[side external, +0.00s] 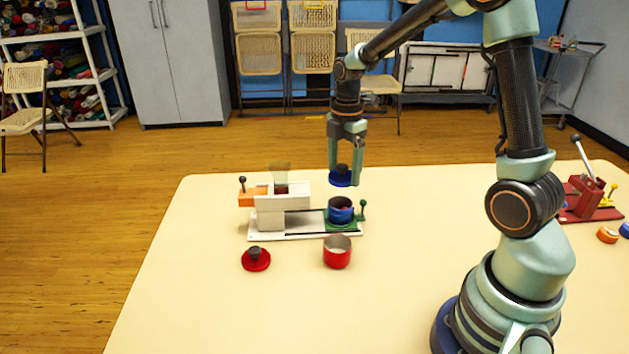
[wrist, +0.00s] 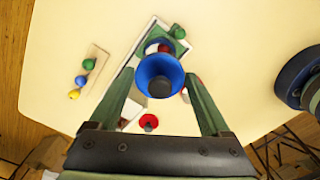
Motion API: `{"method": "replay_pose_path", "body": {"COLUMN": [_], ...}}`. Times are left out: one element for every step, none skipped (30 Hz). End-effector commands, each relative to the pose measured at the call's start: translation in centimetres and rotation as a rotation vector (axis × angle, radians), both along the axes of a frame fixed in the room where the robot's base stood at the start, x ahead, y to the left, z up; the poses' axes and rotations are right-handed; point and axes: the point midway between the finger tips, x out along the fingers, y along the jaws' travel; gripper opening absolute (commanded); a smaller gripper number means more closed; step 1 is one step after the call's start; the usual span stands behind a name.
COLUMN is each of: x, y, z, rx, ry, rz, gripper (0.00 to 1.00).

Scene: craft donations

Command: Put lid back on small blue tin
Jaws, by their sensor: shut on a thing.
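My gripper (side external: 345,170) is shut on the blue lid (side external: 341,180), which has a black knob on top; the knob is between the fingers. The lid hangs about level, in the air above the small blue tin (side external: 341,212), with a visible gap. The tin stands upright and open on the green holder at the right end of a white device. In the wrist view the blue lid (wrist: 151,70) sits between the fingers of my gripper (wrist: 160,80) and hides most of what lies beneath it.
The white device (side external: 283,207) has an orange block and small levers. In front lie a red lid (side external: 256,260) and an open red tin (side external: 337,256). A red press (side external: 582,200) and an orange lid (side external: 607,235) are at the right. The table's front left is clear.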

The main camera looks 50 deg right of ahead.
Motion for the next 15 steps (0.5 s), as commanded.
{"method": "replay_pose_path", "body": {"x": [0.0,0.0,0.0,0.0,0.0,0.0,0.0,0.0,0.0,0.0,0.0,0.0,0.0,0.0,0.0], "y": [0.0,0.0,0.1,0.1,0.1,0.1,0.1,0.1,0.1,0.1,0.1,0.1,0.1,0.1,0.1], "z": [-0.4,-0.6,-0.9,-1.2,-1.5,-1.8,-2.1,-2.3,-2.7,-3.0,-3.3,-3.6,-3.9,-4.1,-4.4], "rx": [0.0,0.0,0.0,0.0,0.0,0.0,0.0,0.0,0.0,0.0,0.001,0.0,0.0,0.001,0.001], "ry": [0.001,0.001,0.002,0.002,0.002,0.002,0.002,0.002,0.002,0.002,0.003,0.002,0.002,0.003,0.003], "rz": [0.001,0.001,0.001,0.001,0.002,0.002,0.002,0.002,0.002,0.003,0.003,0.003,0.003,0.003,0.003], "gripper": [0.29,0.29,0.29,0.29,0.29,0.29,0.29,0.29,0.29,0.29,0.29,0.29,0.29,0.29,0.29]}}
